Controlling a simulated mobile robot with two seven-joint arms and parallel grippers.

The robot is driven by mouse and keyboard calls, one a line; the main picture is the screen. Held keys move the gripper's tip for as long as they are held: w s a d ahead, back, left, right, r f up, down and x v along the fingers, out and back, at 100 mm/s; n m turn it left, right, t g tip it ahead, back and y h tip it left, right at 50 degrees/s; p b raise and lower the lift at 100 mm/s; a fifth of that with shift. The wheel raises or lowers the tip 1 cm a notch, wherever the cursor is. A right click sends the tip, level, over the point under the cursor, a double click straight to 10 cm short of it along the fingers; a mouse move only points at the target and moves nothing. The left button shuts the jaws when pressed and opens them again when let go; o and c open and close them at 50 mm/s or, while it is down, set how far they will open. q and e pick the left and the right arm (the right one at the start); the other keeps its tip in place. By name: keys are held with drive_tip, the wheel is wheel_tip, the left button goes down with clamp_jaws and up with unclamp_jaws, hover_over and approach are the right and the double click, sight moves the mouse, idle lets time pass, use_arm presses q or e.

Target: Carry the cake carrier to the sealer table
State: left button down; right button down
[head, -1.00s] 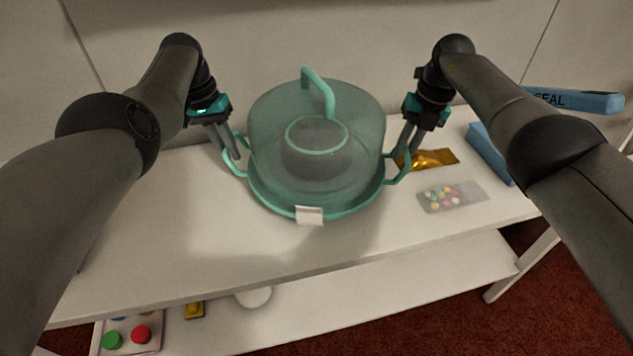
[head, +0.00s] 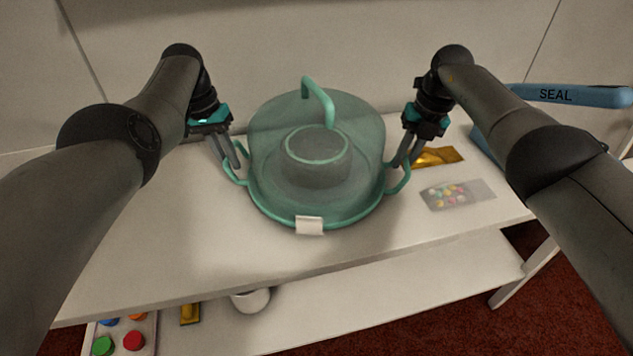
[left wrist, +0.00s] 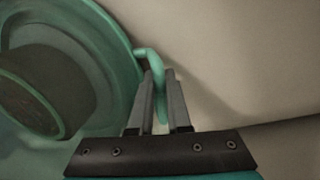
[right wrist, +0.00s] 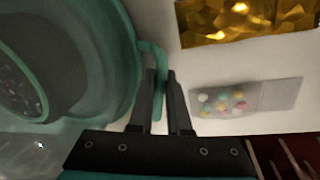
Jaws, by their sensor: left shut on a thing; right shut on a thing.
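The cake carrier (head: 262,140) is a translucent teal dome with a top handle, a side handle on each side and a white tag at its front. A dark round cake shows inside. My left gripper (head: 234,168) is shut on its left side handle, which also shows between the fingers in the left wrist view (left wrist: 157,75). My right gripper (head: 393,165) is shut on its right side handle, also seen in the right wrist view (right wrist: 158,70). The carrier is level, over the white table; I cannot tell whether its base touches it. A blue sealer (head: 575,96) marked SEAL stands at the right.
On the white table (head: 170,235) lie a gold packet (head: 437,157) and a clear bag of coloured sweets (head: 457,194), right of the carrier. A lower shelf holds a white bowl (head: 250,301), a gold item (head: 190,313) and a tray of coloured pieces (head: 120,335). The table's left part is clear.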

use_arm(q)
drive_tip(key=shift+f, duration=0.2)
use_arm(e)
drive_tip(key=shift+f, duration=0.2)
use_arm(q)
drive_tip(key=c, duration=0.9)
unclamp_jaws()
use_arm(e)
drive_tip(key=c, duration=0.9)
unclamp_jaws()
use_arm(q)
drive_tip(key=shift+o, duration=0.2)
drive_tip(key=shift+r, duration=0.1)
use_arm(e)
drive_tip(key=shift+o, duration=0.2)
drive_tip(key=shift+d+r, duration=0.1)
drive_tip(key=shift+r, duration=0.15)
use_arm(q)
wheel_tip(320, 180, up, 12)
drive_tip(key=a, duration=0.2)
drive_tip(key=shift+a, duration=0.15)
use_arm(e)
wheel_tip(320, 180, up, 11)
drive_tip(key=d, duration=0.2)
drive_tip(key=shift+s+r, duration=0.15)
drive_tip(key=shift+r, duration=0.05)
use_arm(q)
drive_tip(key=shift+f, duration=0.2)
use_arm(e)
drive_tip(key=shift+f, duration=0.1)
